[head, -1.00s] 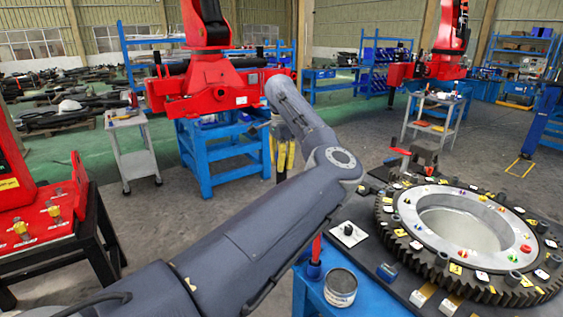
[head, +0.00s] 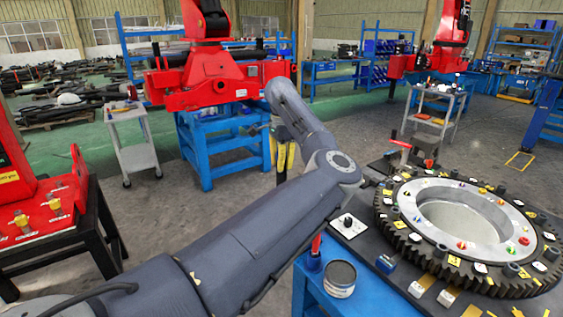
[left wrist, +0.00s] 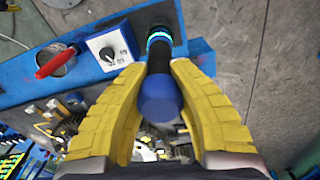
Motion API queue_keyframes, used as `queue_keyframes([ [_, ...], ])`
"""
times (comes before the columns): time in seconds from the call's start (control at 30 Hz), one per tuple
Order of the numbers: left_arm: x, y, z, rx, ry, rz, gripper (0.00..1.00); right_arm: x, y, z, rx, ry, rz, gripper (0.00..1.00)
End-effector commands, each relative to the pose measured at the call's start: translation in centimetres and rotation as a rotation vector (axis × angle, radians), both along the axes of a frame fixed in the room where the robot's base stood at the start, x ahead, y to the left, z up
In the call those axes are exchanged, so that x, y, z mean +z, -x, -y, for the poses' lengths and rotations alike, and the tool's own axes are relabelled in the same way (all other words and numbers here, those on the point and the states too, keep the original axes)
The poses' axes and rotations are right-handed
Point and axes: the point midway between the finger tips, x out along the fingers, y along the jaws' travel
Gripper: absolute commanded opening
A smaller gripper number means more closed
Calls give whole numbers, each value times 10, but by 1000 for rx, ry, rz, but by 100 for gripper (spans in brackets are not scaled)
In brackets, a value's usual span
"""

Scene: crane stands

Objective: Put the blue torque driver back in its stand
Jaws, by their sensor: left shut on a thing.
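My left gripper (head: 283,158) has yellow fingers and hangs in the middle of the head view, beyond the near bench end. In the left wrist view its fingers are closed around the blue torque driver (left wrist: 160,98). The driver's round blue end faces the camera. Its black body runs away toward the top, with a glowing green-blue ring at the far end. The ring overlaps a dark patch by the blue bench edge; I cannot tell whether they touch. In the head view a dark body shows below the fingers. I cannot identify the driver's stand for certain. My right gripper is out of view.
The blue bench (head: 316,301) carries a large gear ring (head: 402,226), a white dial box (head: 348,226), an open can (head: 341,279), a red-handled tool (head: 316,245) and a small blue block (head: 386,264). A red machine (head: 215,80) stands behind. Open floor lies left of the bench.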

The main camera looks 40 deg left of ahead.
Motion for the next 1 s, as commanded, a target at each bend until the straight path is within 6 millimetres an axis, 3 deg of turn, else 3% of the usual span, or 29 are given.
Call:
queue_keyframes([
  [0.7, -19, 0, -1, 1, -2, 2, 0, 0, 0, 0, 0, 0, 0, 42],
  [0.73, -19, 0, -1, 1, -2, 2, 22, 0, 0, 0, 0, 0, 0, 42],
  [0.9, -20, 0, 0, 1, -1, 2, 42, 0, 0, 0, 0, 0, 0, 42],
  [1.0, -20, 0, 0, 1, 0, 1, 43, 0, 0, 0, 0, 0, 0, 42],
])
